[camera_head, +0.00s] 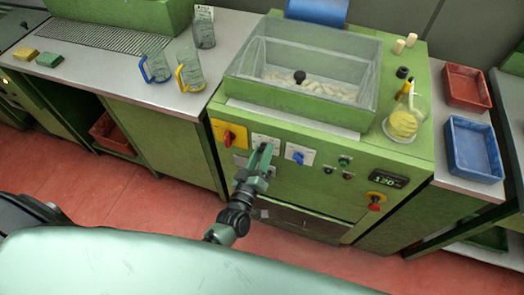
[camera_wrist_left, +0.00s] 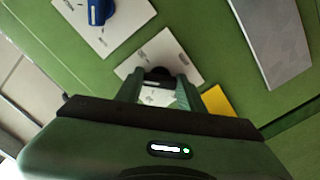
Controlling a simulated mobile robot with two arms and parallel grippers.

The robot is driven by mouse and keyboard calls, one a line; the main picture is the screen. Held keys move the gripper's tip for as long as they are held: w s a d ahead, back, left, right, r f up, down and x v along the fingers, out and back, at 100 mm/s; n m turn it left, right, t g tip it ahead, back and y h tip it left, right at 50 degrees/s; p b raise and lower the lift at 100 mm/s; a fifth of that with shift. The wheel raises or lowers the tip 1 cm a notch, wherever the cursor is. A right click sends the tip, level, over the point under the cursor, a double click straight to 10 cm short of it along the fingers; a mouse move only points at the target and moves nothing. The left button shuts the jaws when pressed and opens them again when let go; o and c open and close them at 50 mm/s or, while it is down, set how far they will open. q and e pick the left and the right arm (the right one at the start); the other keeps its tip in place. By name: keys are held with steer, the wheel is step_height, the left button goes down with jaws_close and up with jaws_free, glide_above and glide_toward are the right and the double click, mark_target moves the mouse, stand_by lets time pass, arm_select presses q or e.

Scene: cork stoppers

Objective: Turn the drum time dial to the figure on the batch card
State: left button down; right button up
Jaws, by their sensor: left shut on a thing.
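My left gripper (camera_head: 264,150) reaches the machine's front panel, at a white plate (camera_head: 256,139) between the orange-red switch and the blue knob. In the left wrist view my left gripper (camera_wrist_left: 161,92) is shut on a black dial knob (camera_wrist_left: 157,74) on a marked white plate (camera_wrist_left: 172,47). The knob's pointer and the plate's figures cannot be read. My right gripper is not in view.
The blue knob (camera_head: 298,157) is close right of my gripper, the orange-red switch (camera_head: 229,136) close left. A display (camera_head: 387,178) seems to read 120, above a red stop button (camera_head: 375,201). Glass mugs (camera_head: 190,72) stand on the left bench.

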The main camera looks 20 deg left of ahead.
arm_select(q)
steer(key=shift+f+m+p, duration=0.1)
steer(key=shift+m+p, duration=0.65)
steer(key=shift+m, duration=3.45)
steer(key=shift+s, duration=0.1)
steer(key=c, duration=0.9)
jaws_free()
steer(key=s+b, duration=0.1)
steer(key=s, duration=0.6)
steer(key=shift+s+a, duration=0.15)
steer(key=shift+s, duration=0.2)
